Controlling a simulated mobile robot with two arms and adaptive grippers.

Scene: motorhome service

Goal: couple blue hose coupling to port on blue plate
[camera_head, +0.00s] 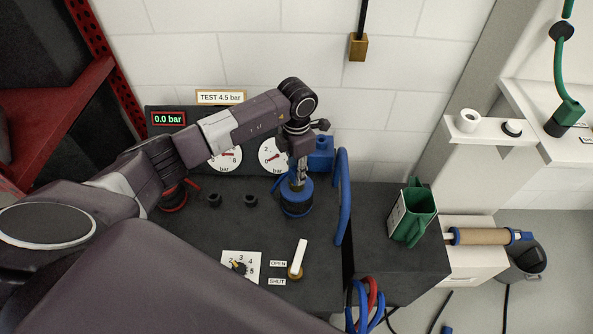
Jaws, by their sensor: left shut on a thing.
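My left gripper (299,170) reaches in from the left and points down over the bench. It is shut on the hose coupling, which is mostly hidden by the fingers. Directly below the fingertips is a round blue piece (296,204) with a dark rim, on the dark bench top; I take it for the blue plate with its port. Whether coupling and port touch, I cannot tell. A blue block (321,157) is just right of the gripper, and a blue hose (342,205) hangs beside it along the bench's right edge. My right gripper is not in view.
Behind the arm stands a gauge panel (168,119) reading 0.0 bar. A red ring (173,200), two black knobs, a selector dial (240,266) and a white-handled valve (298,258) are on the bench. A green container (413,213) stands on the dark box to the right.

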